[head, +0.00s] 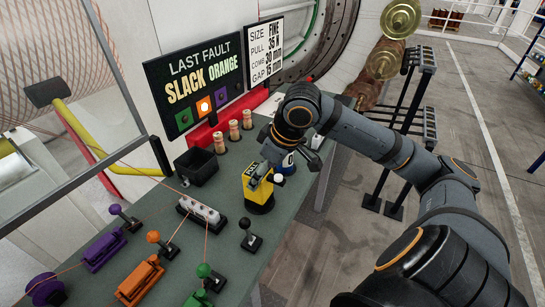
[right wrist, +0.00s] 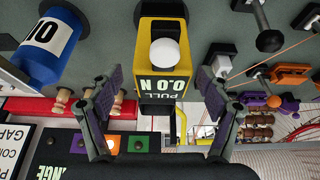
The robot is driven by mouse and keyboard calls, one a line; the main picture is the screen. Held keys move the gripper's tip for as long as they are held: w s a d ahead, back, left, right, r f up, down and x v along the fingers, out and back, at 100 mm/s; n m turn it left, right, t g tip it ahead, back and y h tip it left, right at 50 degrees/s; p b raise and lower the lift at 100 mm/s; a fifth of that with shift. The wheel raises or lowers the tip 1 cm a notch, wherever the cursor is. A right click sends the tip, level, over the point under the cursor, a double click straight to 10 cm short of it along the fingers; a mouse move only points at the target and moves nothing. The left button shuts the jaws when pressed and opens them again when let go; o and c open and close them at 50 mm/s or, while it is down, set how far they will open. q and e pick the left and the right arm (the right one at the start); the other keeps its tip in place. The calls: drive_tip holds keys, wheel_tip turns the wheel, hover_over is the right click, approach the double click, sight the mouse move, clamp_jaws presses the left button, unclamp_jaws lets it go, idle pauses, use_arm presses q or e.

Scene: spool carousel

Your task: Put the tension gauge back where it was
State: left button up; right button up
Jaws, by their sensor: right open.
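The tension gauge (head: 257,190) is a yellow box with a black lower part and a white round knob. It stands on the green bench in the head view. In the right wrist view the gauge (right wrist: 165,55) appears upside down, its display reading PULL 0.0 N. My right gripper (head: 265,165) is at the gauge's upper side. In the right wrist view its two fingers (right wrist: 160,85) are spread on either side of the gauge, with visible gaps, so it looks untouched. My left gripper is not in view.
A blue and white can (right wrist: 48,45) stands close beside the gauge. A black bin (head: 197,167), wooden pegs (head: 233,131) and a white-topped guide block (head: 200,212) are nearby. Purple, orange (head: 140,282) and green lever units with threads fill the near bench. A fault board (head: 195,82) stands behind.

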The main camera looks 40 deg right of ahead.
drive_tip(key=b+v, duration=0.2)
drive_tip(key=v, duration=0.5)
drive_tip(key=shift+a, duration=0.1)
drive_tip(key=shift+s+r, duration=0.25)
drive_tip(key=shift+r, duration=0.15)
